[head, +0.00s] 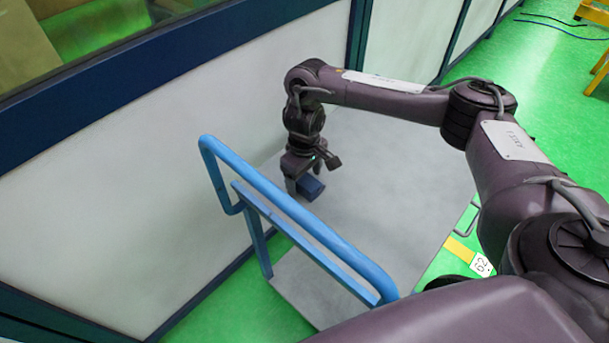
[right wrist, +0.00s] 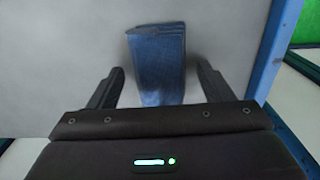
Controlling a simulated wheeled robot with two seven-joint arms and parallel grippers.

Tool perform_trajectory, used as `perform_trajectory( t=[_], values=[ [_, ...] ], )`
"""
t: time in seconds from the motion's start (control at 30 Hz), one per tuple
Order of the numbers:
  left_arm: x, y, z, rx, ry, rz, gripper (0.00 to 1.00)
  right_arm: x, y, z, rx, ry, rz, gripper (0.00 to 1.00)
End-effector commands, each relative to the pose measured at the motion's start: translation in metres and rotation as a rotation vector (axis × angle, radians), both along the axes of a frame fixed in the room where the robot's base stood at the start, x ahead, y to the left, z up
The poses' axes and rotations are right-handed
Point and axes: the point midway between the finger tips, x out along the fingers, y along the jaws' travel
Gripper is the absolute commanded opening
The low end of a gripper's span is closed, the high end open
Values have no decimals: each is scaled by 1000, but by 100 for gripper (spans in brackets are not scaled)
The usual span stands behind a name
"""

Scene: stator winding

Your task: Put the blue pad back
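The blue pad (head: 311,187) is a small dark blue block on the grey cart platform, near the wall panel. In the right wrist view the blue pad (right wrist: 157,62) stands between the two fingers. My right gripper (head: 301,186) is directly at the pad, pointing down. In the right wrist view my right gripper (right wrist: 158,88) is open, with a gap on each side of the pad. Whether the pad touches the platform is hard to tell. My left gripper is in neither view.
The grey cart platform (head: 390,190) is mostly bare. Its blue tubular handle (head: 290,215) rises in front of the gripper, on the near side. A numbered tag (head: 481,265) lies at the right on the green floor.

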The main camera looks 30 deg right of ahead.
Motion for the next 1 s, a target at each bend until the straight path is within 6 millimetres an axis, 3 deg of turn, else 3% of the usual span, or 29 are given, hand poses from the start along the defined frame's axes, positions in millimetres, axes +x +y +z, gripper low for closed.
perform_trajectory(
  t=[0.27, 0.7, 1.0],
  values=[
    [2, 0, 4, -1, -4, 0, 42, 1, 0, 11, -1, -3, 1, 74],
    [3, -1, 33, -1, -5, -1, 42, 1, 0, 98, -2, -5, 2, 74],
    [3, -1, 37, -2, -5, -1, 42, 0, 0, 122, -1, -1, 1, 74]
  ],
)
